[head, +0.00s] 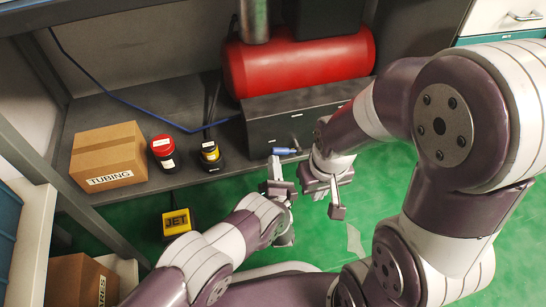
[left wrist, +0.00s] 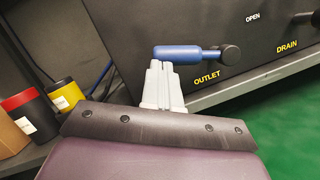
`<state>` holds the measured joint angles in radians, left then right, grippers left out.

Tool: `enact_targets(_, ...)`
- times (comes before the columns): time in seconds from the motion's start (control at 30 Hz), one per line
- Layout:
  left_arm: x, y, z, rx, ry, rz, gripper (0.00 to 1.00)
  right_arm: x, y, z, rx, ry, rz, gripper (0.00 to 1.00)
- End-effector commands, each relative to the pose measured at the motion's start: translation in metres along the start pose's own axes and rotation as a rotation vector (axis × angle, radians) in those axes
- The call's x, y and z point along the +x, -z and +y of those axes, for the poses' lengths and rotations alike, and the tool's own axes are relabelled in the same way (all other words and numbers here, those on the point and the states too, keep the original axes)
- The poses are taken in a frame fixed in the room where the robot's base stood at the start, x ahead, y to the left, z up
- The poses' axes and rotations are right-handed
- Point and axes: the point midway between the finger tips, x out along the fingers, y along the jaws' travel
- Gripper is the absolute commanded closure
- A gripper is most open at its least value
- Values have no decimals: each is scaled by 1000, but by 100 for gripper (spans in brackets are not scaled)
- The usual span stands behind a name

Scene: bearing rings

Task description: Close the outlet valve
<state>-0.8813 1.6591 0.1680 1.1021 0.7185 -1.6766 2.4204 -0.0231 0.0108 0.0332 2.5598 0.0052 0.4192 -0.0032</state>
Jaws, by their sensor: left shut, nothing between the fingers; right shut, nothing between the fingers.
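The outlet valve has a blue lever handle (left wrist: 188,53) with a dark round pivot (left wrist: 230,54) at its right end. The lever lies about level above the yellow OUTLET label on the dark panel. In the head view the blue handle (head: 285,151) sticks out from the front of the dark box. My left gripper (head: 276,167) is shut and empty just below the handle. In the left wrist view its fingertips (left wrist: 160,66) meet the handle's lower left end; I cannot tell whether they touch. My right gripper (head: 337,211) is shut and empty, to the right of the left one.
A dark box (head: 300,115) under a red tank (head: 300,62) carries the valve. A DRAIN label (left wrist: 287,46) is at the right. A TUBING box (head: 108,155), a red-lidded can (head: 163,150) and a yellow-topped can (head: 210,152) stand on the shelf.

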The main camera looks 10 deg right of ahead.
Motion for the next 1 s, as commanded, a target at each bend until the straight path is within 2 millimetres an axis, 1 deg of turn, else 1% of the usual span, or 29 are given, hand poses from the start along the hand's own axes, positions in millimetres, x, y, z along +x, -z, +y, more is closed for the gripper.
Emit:
enact_targets(0.03, 4, -11, 6, -7, -5, -3, 100, -12, 1, 0, 0, 0, 0, 100)
enact_targets(0.1, 6, -16, 8, -6, -6, -3, 100, -20, 2, 0, 0, 0, 0, 100)
enact_targets(0.5, 17, -47, 12, 359, 111, -1, 100, -56, 6, 0, 0, 0, 0, 100)
enact_targets(0.8, 24, -69, 5, 626, 198, -1, 100, -73, 8, 0, 0, 0, 0, 100)
enact_targets(1.0, 28, -80, -2, 783, 248, 1, 100, -76, 9, 0, 0, 0, 0, 100)
